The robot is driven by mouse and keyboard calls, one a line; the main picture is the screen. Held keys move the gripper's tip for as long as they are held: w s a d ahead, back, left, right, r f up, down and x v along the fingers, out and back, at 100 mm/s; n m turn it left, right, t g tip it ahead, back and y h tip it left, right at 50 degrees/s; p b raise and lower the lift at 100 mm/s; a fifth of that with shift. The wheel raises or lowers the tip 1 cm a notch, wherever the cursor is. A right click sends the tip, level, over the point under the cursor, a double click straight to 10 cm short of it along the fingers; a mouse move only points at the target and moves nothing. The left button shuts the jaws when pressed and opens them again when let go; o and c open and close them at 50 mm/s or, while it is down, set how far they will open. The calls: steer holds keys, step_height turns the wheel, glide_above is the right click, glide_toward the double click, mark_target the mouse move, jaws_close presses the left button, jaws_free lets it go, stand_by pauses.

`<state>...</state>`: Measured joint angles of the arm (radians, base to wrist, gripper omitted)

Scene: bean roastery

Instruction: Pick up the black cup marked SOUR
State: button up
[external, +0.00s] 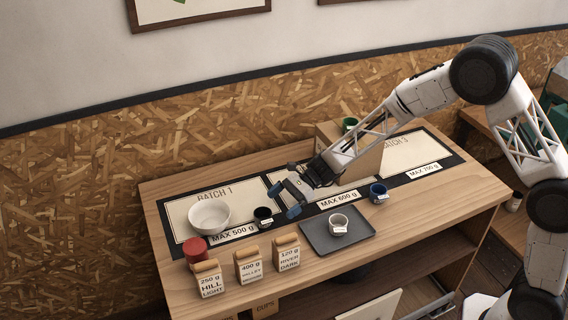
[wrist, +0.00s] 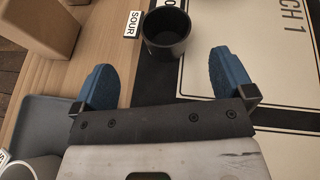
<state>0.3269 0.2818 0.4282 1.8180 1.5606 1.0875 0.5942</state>
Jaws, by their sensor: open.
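The black cup (wrist: 167,34) stands upright and looks empty in the wrist view, with a white label reading SOUR (wrist: 133,23) beside it on the left. In the external view the black cup (external: 263,217) stands on the black border by the MAX 500 g label, right of the white bowl. My gripper (external: 287,198) is open, with blue fingertips, above and to the right of the cup. In the wrist view my gripper (wrist: 158,88) has its fingers spread wide and nothing between them; the cup lies beyond the fingertips, between their lines.
A white bowl (external: 209,215) and red jar (external: 196,249) stand left of the cup. Several bags (external: 248,265) line the front edge. A grey tray (external: 315,240) holds a white cup (external: 338,224).

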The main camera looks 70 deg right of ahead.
mark_target(271, 212)
steer(key=shift+w+d+f, duration=0.1)
stand_by(0.3)
steer(key=shift+x, duration=1.3)
steer(key=shift+r+x, duration=0.1)
steer(key=shift+x, duration=1.2)
steer(key=shift+r+x, duration=0.15)
steer(key=shift+x, duration=1.15)
steer(key=c, duration=0.8)
steer(key=shift+o, duration=0.2)
steer(key=shift+r, duration=0.1)
step_height(271, 212, up, 10)
